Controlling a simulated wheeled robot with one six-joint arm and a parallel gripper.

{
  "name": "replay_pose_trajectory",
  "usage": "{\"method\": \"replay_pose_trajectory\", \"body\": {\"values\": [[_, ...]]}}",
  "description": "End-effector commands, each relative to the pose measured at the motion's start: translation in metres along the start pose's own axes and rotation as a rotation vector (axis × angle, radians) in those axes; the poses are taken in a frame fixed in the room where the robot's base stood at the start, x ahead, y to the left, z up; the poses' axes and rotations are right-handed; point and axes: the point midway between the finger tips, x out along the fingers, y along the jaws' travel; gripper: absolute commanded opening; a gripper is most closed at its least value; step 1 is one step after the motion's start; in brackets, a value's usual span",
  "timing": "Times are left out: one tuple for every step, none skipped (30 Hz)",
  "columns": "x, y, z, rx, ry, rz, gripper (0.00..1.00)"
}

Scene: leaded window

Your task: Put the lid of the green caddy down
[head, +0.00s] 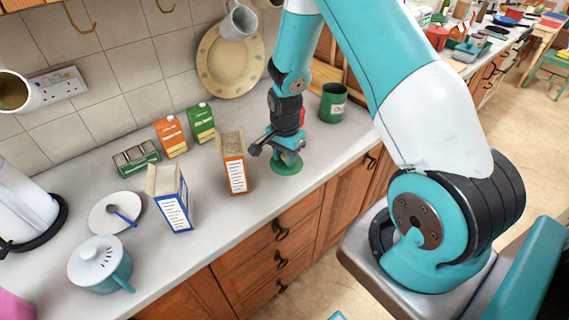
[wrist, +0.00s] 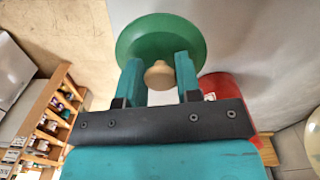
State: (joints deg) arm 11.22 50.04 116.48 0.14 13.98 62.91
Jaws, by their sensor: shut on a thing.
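The green lid (head: 287,166) is a round disc with a pale wooden knob (wrist: 159,75). My gripper (head: 284,150) is shut on that knob; in the wrist view its two fingers (wrist: 160,78) stand on either side of it. In the head view the lid lies flat beneath the gripper, at or just above the counter near its front edge; I cannot tell whether it touches. The green caddy (head: 333,104) stands upright on the counter behind and right of the lid, with its top open and a pale label on its side.
An orange open box (head: 235,174) stands close left of my gripper on the counter (head: 215,215). A blue open box (head: 180,211), small cartons (head: 171,137) and a teal pot (head: 118,272) are farther left. A red thing (wrist: 222,87) shows beside the lid in the wrist view.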

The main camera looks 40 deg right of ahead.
Motion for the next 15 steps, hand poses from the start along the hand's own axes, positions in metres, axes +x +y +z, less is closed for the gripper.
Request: {"method": "replay_pose_trajectory", "body": {"values": [[0.005,0.0,0.0,-0.001,-0.001,0.001,0.0],[0.007,-0.001,0.0,-0.001,0.0,0.0,0.0],[0.01,-0.001,0.0,-0.001,0.0,0.0,0.0],[0.012,-0.001,0.001,-0.002,0.0,-0.001,0.0],[0.014,-0.001,0.001,-0.002,0.0,-0.001,0.0],[0.019,-0.001,0.002,-0.003,-0.001,0.001,0.0],[0.023,0.0,0.002,-0.003,-0.001,0.003,0.0],[0.027,-0.001,0.002,-0.003,-0.001,0.002,0.0],[0.033,-0.001,0.002,-0.003,-0.001,0.002,0.0],[0.037,-0.001,0.002,-0.003,-0.001,0.002,0.0],[0.041,-0.001,0.002,-0.003,-0.001,0.002,0.0],[0.045,-0.001,0.002,-0.003,0.0,0.001,0.0],[0.047,-0.002,0.001,-0.003,0.0,0.0,0.0],[0.049,-0.002,0.001,-0.003,0.0,-0.001,0.0],[0.05,-0.002,0.001,-0.003,0.001,-0.002,0.0]]}}
